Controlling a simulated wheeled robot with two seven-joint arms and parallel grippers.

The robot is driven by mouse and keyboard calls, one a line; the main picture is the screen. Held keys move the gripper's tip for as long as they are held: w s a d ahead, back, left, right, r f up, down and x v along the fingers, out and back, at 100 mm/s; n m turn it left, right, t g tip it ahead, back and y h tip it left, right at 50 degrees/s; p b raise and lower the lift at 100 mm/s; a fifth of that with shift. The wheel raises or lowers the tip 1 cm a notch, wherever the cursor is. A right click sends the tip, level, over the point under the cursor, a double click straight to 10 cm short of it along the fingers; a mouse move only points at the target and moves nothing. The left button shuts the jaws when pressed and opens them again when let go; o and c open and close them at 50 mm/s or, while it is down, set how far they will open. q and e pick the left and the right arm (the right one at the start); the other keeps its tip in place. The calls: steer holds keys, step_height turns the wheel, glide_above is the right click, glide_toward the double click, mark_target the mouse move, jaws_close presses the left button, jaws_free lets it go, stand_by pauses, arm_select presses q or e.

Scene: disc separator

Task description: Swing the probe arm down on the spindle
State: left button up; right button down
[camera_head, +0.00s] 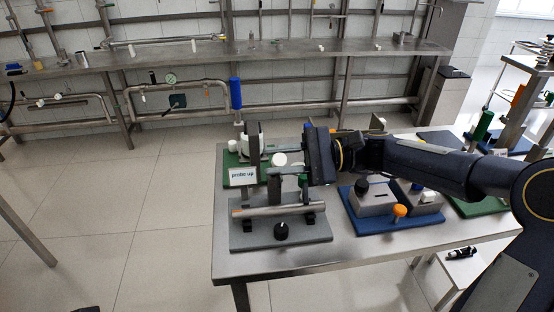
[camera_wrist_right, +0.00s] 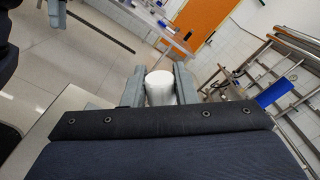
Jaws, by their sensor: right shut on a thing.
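My right gripper (camera_head: 280,160) reaches in from the right over the table. Its two fingers are shut on a white knob (camera_head: 279,160); in the right wrist view the white knob (camera_wrist_right: 160,87) sits between the fingertips. A white sign reading "probe up" (camera_head: 243,177) stands just left of and below the knob, by a green base (camera_head: 233,160). A blue upright handle (camera_head: 236,93) rises behind it; a blue cylinder (camera_wrist_right: 275,93) shows in the wrist view. The spindle and the knob's link to the probe arm cannot be made out behind the gripper. My left gripper is not in view.
In front, a grey fixture (camera_head: 280,240) carries a horizontal metal cylinder (camera_head: 275,208) and a black knob. To the right, a blue base (camera_head: 380,225) holds grey boxes and an orange knob (camera_head: 399,211). Open floor lies left of the table (camera_head: 350,257).

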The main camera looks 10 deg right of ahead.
steer(key=s+f+n+b, duration=0.1)
steer(key=f+n+b, duration=0.1)
steer(key=b, duration=0.2)
steer(key=s+f+n+b, duration=0.1)
steer(key=f+n+b, duration=0.2)
steer(key=s+f+n+b, duration=0.2)
steer(key=n+b, duration=0.1)
steer(key=b, duration=0.1)
steer(key=shift+s+f+b, duration=0.1)
steer(key=shift+f+b, duration=0.25)
steer(key=shift+f, duration=0.05)
steer(key=shift+f+n+b, duration=0.4)
steer(key=shift+f+b, duration=0.05)
steer(key=shift+b, duration=0.15)
steer(key=shift+s+f+b, duration=0.15)
steer(key=shift+f+b, duration=0.3)
steer(key=shift+b, duration=0.05)
steer(key=shift+f, duration=0.1)
steer(key=c, duration=1.3)
jaws_free()
steer(key=shift+o, duration=0.7)
steer(key=shift+d, duration=0.1)
